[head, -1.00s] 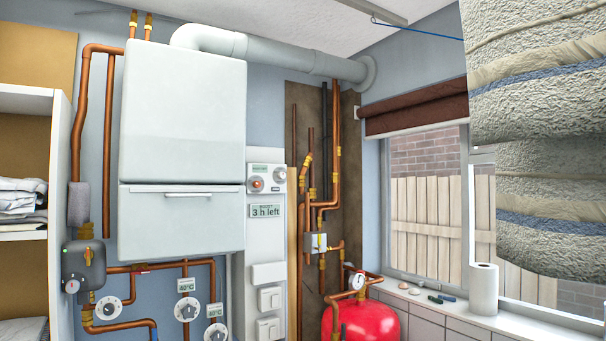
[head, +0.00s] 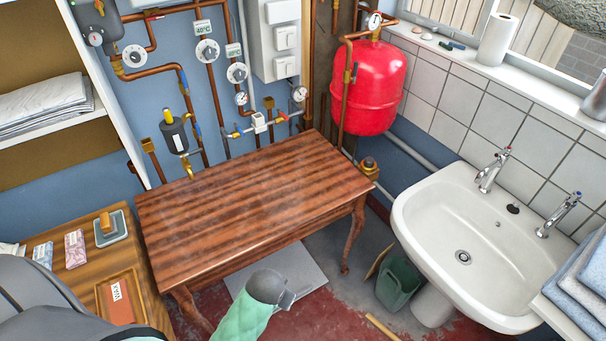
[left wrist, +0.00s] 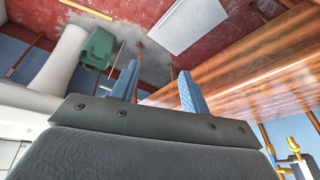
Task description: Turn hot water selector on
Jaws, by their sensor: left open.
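I cannot make out for certain which control is the hot water selector. The tall white panel (head: 283,36) on the back wall shows only its lower part with switches at the top of the head view. Its upper part, with dials and a display, is out of frame now. Two round dials (head: 207,50) and (head: 237,73) with 40°C labels sit on the copper pipes left of it. My left gripper (left wrist: 158,88) is open and empty in the left wrist view, beside the wooden table. It does not show in the head view. My right gripper is not in view.
The wooden table (head: 240,190) stands below the pipes, its top clear. A red tank (head: 373,88) and a white sink (head: 430,215) are at the right. A green bin (head: 398,283) stands on the floor. A wooden cabinet (head: 85,275) is at lower left.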

